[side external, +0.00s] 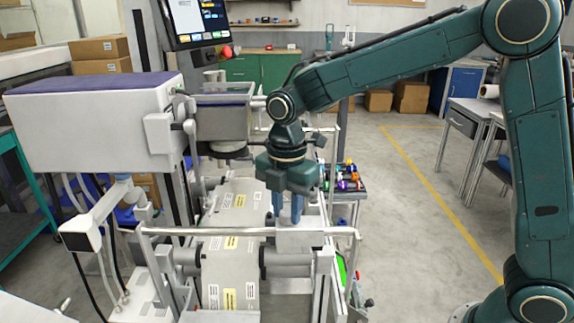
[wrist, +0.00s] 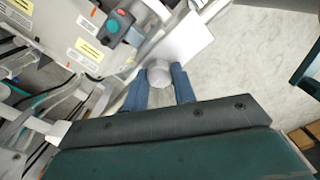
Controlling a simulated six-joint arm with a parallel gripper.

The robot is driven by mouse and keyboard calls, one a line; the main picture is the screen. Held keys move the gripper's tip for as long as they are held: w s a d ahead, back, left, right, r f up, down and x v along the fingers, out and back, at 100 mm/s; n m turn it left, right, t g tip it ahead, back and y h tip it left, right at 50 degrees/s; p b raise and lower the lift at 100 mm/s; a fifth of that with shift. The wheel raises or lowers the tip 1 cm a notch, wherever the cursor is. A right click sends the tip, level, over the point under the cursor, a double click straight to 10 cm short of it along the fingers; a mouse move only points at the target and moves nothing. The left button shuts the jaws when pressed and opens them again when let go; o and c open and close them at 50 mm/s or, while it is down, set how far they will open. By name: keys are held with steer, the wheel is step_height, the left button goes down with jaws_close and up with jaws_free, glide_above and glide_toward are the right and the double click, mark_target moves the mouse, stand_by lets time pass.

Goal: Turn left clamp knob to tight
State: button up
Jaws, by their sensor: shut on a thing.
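My gripper (side external: 289,214) points straight down over the machine in the side view, its blue fingers reaching a pale block (side external: 300,240) on the machine's right side. In the wrist view its two blue fingers (wrist: 159,82) stand on either side of a round light-grey knob (wrist: 159,71) and are shut on it. The knob sits beside a white plate (wrist: 183,45). In the side view the fingers hide the knob. I cannot tell from the markings which clamp it belongs to, or how far it is turned.
A metal rail (side external: 225,231) crosses in front of the gripper. A labelled grey panel (side external: 228,275) lies below. A dark control with a red button (wrist: 115,27) is near the fingers in the wrist view. A tray of coloured parts (side external: 348,180) stands behind. Open floor (side external: 410,240) lies to the right.

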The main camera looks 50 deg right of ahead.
steer(key=shift+m, duration=0.5)
steer(key=m, duration=1.2)
steer(key=shift+m, duration=0.3)
steer(key=m, duration=1)
steer(key=shift+r, duration=0.1)
steer(key=shift+m, duration=0.3)
steer(key=o, duration=1)
